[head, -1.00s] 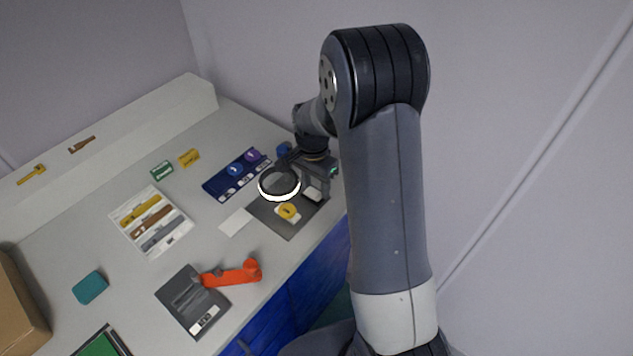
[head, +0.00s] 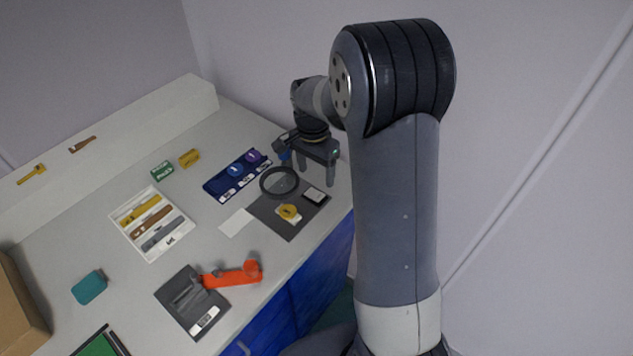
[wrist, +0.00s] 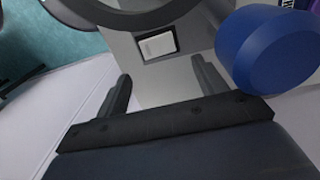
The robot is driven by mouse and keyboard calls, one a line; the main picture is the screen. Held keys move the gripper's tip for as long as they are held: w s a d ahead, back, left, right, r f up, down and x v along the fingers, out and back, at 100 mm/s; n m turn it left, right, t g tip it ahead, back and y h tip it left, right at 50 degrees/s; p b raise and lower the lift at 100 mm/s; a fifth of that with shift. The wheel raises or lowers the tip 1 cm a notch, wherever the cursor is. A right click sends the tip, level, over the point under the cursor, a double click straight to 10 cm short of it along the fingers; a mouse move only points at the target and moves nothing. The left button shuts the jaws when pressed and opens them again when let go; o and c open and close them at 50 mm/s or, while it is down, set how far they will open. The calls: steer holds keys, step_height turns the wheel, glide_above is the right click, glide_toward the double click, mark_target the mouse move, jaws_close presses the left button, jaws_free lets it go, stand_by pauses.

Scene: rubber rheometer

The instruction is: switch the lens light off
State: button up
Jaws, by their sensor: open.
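The lens (head: 279,182) is a dark ring on a stand over the grey mat; its ring is unlit. The lower edge of the ring also shows at the top of the wrist view (wrist: 130,14). A switch with a pale rocker in a black frame (head: 314,196) lies on the mat's right part; it shows in the wrist view (wrist: 157,45) just beyond my fingertips. My gripper (head: 316,180) is open and empty above the bench, close to the switch and apart from it. In the wrist view its two fingers (wrist: 161,73) stand either side of the switch.
A blue round object (wrist: 265,50) is close to my right finger in the wrist view. A yellow piece on a white card (head: 289,211) lies on the mat. A blue tray (head: 212,188) and a white tray (head: 121,214) are further left. An orange-handled device (head: 232,275) is in front.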

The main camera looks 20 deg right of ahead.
mark_target(317, 191)
step_height(317, 191, up, 5)
steer(key=shift+w+a+r, duration=0.1)
steer(key=shift+w+r, duration=0.05)
steer(key=shift+r, duration=0.05)
steer(key=shift+f, duration=0.1)
stand_by(0.4)
steer(key=f, duration=1)
steer(key=shift+s+d+f+p, duration=0.2)
steer(key=shift+s+f+p, duration=0.15)
steer(key=shift+w+f+b, duration=0.1)
steer(key=shift+f+b, duration=0.1)
steer(key=shift+b, duration=0.3)
steer(key=shift+s+d+r+t+y+b, duration=0.15)
steer(key=shift+s+t+y+b, duration=0.05)
steer(key=shift+t+y+b, duration=0.45)
steer(key=shift+r+p, duration=0.15)
steer(key=shift+p, duration=0.15)
